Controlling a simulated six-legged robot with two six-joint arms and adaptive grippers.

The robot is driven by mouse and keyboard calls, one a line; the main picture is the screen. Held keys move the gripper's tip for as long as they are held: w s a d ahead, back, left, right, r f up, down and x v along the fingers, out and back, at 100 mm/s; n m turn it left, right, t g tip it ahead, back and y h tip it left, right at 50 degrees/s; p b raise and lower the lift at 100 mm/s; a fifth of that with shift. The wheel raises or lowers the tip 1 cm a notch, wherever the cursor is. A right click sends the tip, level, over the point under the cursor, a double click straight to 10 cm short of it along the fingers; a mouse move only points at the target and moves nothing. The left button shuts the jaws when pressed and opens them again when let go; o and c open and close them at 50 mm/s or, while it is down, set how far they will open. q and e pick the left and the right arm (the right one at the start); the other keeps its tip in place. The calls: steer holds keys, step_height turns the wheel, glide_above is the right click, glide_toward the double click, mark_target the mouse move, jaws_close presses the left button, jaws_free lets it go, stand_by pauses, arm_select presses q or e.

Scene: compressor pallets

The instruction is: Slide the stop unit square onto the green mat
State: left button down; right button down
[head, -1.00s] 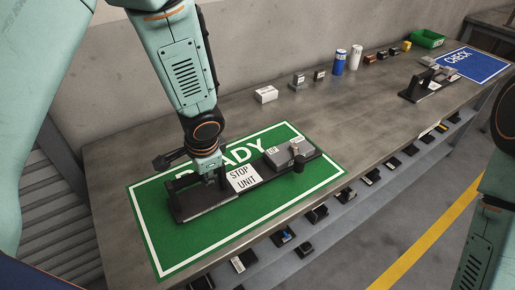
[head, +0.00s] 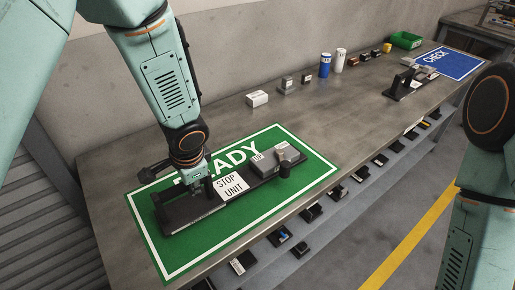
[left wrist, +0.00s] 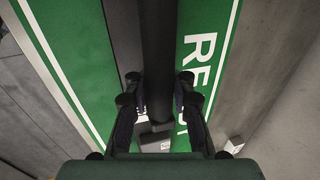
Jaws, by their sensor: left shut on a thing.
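The stop unit (head: 215,202) is a long dark base with a white "STOP UNIT" label and a grey block near its right end. It lies on the green mat (head: 224,238), inside the white border, roughly along the mat's long sides; a slight turn is hard to judge. My left gripper (head: 203,190) is shut on the unit, left of the label, and hides part of the mat's lettering. In the left wrist view the dark bar (left wrist: 157,45) runs between the fingers (left wrist: 157,92), with green mat (left wrist: 80,50) on both sides. My right gripper is out of view.
Small boxes (head: 257,99), a blue can (head: 325,63) and a white can (head: 340,61) stand along the wall. Another dark unit (head: 405,85) lies before the blue CHECK mat (head: 452,63). A green bin (head: 406,40) stands behind. Bare table lies right of the green mat.

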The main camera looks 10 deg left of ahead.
arm_select(q)
steer(key=c, duration=1.5)
jaws_free()
steer(key=shift+w, duration=0.2)
steer(key=o, duration=0.4)
steer(key=shift+s+a, duration=0.1)
steer(key=shift+s, duration=0.05)
steer(key=shift+o, duration=0.2)
steer(key=shift+r, duration=0.45)
steer(key=v, duration=0.3)
steer(key=shift+s+d+r, duration=0.1)
steer(key=shift+d, duration=0.1)
steer(key=v, duration=0.8)
